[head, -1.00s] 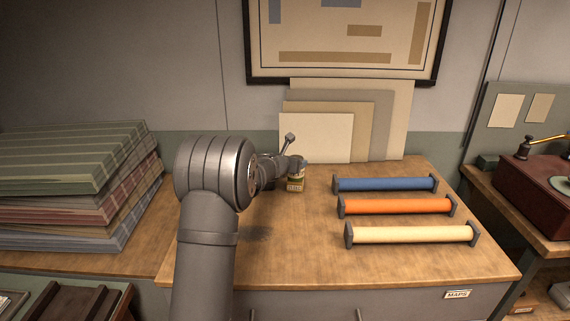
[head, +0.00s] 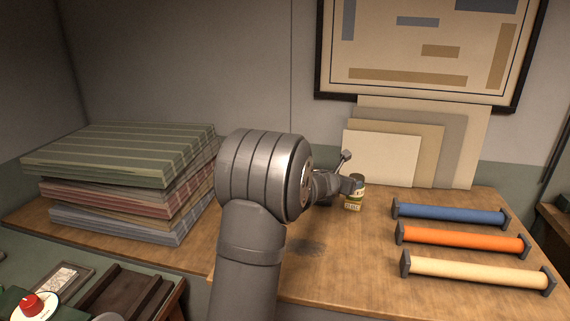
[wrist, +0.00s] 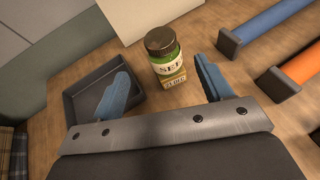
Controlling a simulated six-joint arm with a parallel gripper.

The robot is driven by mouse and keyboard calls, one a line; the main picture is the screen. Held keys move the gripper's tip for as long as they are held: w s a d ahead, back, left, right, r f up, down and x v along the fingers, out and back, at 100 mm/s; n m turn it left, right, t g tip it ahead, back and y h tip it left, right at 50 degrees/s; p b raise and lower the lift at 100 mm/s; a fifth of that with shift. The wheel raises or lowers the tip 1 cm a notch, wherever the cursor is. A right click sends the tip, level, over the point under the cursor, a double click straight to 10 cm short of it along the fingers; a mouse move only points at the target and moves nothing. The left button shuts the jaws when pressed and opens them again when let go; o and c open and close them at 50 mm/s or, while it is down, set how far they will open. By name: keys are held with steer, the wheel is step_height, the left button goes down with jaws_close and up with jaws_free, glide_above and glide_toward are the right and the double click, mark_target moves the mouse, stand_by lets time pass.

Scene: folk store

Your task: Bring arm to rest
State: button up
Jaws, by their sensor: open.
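My gripper (wrist: 162,92) shows in the wrist view with its two blue fingers spread wide and nothing between the tips. A small jar (wrist: 165,58) with a dark lid and a green and cream label stands upright on the wooden counter, just beyond the fingertips. The jar also shows in the head view (head: 355,194), to the right of my gripper's end. My arm's large grey joint hides part of the counter and most of the gripper in the head view.
A dark open tray (wrist: 77,114) lies left of the jar. Blue (head: 453,214), orange (head: 462,238) and cream (head: 477,271) rolls on holders lie at the right. Folded cloths (head: 120,175) are stacked at the left. Boards (head: 381,158) lean on the back wall.

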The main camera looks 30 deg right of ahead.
mark_target(357, 177)
steer(key=shift+d+f, duration=0.1)
steer(key=x, duration=1.1)
steer(key=shift+w+d, duration=0.2)
steer(key=shift+d, duration=0.1)
steer(key=shift+f, duration=0.3)
steer(key=shift+r, duration=0.25)
